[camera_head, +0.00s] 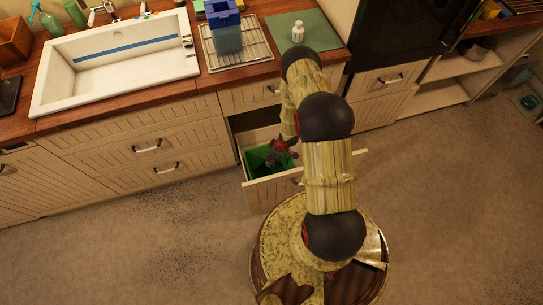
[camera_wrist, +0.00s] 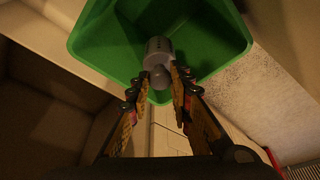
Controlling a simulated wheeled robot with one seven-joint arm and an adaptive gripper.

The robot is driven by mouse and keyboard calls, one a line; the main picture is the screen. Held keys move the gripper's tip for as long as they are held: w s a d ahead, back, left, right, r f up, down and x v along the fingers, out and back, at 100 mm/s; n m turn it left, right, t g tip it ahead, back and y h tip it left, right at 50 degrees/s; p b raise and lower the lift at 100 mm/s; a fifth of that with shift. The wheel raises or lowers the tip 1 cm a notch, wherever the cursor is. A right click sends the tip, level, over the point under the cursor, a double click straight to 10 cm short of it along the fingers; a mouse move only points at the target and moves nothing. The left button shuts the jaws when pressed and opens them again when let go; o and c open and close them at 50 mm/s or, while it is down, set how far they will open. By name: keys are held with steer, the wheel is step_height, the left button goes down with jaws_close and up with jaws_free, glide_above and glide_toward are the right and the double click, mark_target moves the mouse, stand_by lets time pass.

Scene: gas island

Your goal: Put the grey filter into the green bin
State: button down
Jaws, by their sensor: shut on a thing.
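The green bin (camera_head: 256,158) stands in the pulled-out drawer below the counter. In the wrist view the bin (camera_wrist: 215,30) fills the upper part, and its inside shows. My gripper (camera_wrist: 163,80) is shut on the grey filter (camera_wrist: 157,50), a small cylinder with a rounded end. The filter shows against the inside of the bin; I cannot tell its exact depth. In the head view my gripper (camera_head: 280,152) is over the bin's right part, and the filter cannot be made out there.
The open drawer front (camera_head: 270,191) sticks out into the room. Above are the counter with a white sink (camera_head: 120,65), a drying rack (camera_head: 240,50) with a blue container (camera_head: 226,28), and a white bottle (camera_head: 298,32) on a green mat (camera_head: 318,38). The floor at left is clear.

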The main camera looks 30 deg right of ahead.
steer(key=shift+f+b, duration=4.25)
steer(key=shift+f, duration=1.75)
steer(key=c, duration=1.5)
jaws_free()
steer(key=shift+c, duration=0.2)
steer(key=shift+r, duration=0.1)
steer(key=w+a+p+v, duration=0.1)
steer(key=w+p+v, duration=0.1)
steer(key=p+v, duration=0.5)
steer(key=w+a+r+p+v, duration=0.1)
steer(key=p+v, duration=0.6)
steer(key=v, duration=1.3)
steer(key=shift+w+r, duration=0.25)
steer(key=shift+w, duration=0.2)
steer(key=shift+w+d, duration=0.1)
